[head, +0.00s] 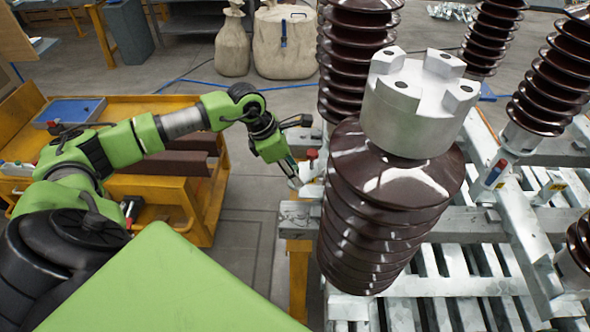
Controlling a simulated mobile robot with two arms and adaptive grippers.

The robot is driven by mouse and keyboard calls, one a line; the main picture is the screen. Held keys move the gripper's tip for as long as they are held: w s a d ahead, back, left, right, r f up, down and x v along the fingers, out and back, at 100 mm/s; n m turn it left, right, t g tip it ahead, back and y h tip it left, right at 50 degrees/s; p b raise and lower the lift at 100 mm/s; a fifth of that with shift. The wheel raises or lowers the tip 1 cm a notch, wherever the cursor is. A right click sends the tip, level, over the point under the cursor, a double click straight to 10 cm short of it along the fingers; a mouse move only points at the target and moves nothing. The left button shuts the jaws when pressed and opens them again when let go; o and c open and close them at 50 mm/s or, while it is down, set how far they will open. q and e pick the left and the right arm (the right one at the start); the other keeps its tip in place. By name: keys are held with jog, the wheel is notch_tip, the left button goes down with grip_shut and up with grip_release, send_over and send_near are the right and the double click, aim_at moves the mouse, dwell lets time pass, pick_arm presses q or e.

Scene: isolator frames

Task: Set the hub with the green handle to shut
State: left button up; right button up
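My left gripper (291,171) is at the end of my green arm, pointing down and right at the left side of the frame of insulators. Its fingertips are close to a small pale hub (310,170) with a red part on top; I cannot tell whether they touch. The fingers are too small to tell open from shut. I cannot make out a green handle on any hub. Another hub (494,175), with a blue and red part, sits on the frame to the right. My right gripper is not in view.
A large brown ribbed insulator (385,215) with a grey metal cap (418,100) stands just right of my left gripper. More insulators stand behind and right. A yellow cart (200,205) is at the left. Grey floor (250,185) lies between cart and frame.

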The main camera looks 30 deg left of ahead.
pick_arm(q)
jog(key=shift+w+d+f, duration=0.1)
jog(key=shift+w+f, duration=0.05)
jog(key=shift+f, duration=0.4)
